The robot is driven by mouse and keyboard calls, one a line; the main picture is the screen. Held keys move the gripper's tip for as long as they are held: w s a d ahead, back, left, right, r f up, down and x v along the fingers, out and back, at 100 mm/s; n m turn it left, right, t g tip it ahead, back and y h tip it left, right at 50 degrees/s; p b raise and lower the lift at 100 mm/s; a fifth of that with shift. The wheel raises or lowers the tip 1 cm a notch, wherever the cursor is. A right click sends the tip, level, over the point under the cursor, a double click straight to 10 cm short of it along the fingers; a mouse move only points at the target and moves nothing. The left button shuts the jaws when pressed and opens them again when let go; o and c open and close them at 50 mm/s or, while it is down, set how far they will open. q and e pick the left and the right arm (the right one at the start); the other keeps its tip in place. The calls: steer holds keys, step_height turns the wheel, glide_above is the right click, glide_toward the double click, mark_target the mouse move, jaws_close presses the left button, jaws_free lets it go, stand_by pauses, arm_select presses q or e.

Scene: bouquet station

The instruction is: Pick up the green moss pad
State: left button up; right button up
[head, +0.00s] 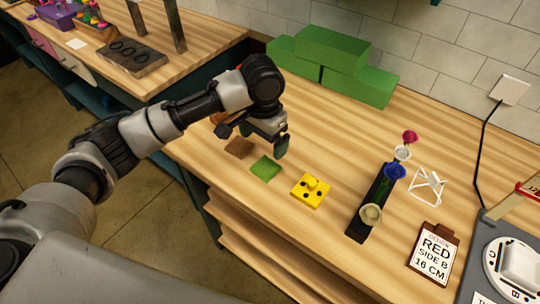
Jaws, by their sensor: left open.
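The green moss pad (265,168) is a small flat green square lying on the wooden worktop (330,240), near its front left edge. My left gripper (264,147) hangs just above and behind the pad in the picture, pointing down. It is open, and nothing shows between its fingers. The pad's top is in plain view and looks apart from the fingers. My right gripper is not in view.
A brown square (239,148) lies left of the pad and a yellow block with holes (311,190) right of it. A black rack (368,205) holds several flowers. Green blocks (345,65) stand at the back. A sign (434,254) and a white wire stand (428,185) are at right.

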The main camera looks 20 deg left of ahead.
mark_target(264, 167)
arm_select(q)
steer(key=f, duration=0.1)
steer(key=s+f, duration=0.1)
steer(key=f, duration=0.1)
steer(key=shift+s+f, duration=0.2)
steer(key=shift+w+f, duration=0.15)
steer(key=shift+f, duration=0.2)
steer(key=f, duration=0.1)
steer(key=f+p, duration=0.1)
steer(key=f, duration=0.2)
steer(key=shift+w+d+f, duration=0.1)
steer(key=shift+w, duration=0.15)
steer(key=shift+f, duration=0.55)
steer(key=c, duration=1)
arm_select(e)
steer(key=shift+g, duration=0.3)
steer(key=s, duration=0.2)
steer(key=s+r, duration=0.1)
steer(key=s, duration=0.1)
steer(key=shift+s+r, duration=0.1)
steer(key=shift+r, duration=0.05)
